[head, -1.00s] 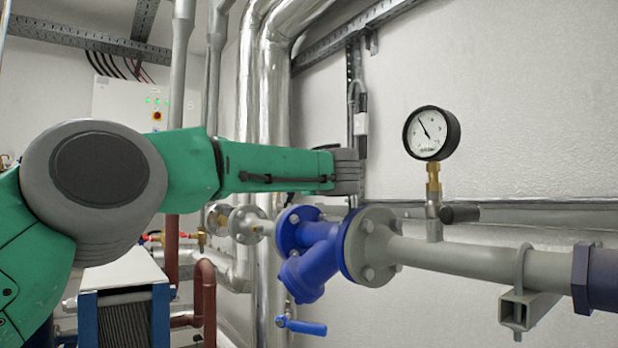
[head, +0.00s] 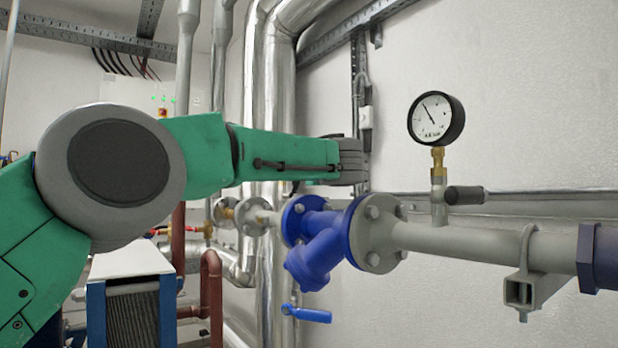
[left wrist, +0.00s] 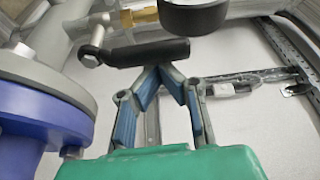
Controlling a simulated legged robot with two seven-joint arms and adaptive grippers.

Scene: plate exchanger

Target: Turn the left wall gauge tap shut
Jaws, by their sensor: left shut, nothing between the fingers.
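The wall gauge (head: 436,118) is round, with a black rim and white dial, above a brass fitting (head: 438,160). Its tap has a black handle (head: 466,195) pointing sideways to the right off the grey stem. The handle (left wrist: 150,53) and the gauge's dark underside (left wrist: 195,14) also show in the left wrist view. My left gripper (left wrist: 166,70) is shut and empty, its blue-padded fingertips close to the handle's side; I cannot tell whether they touch. My right gripper is not in view.
A grey pipe (head: 460,242) runs below the gauge, joined to a blue strainer (head: 322,255) with a large flange (head: 374,234). A pipe bracket (head: 527,283) is at the lower right. The wall (head: 540,100) lies close behind.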

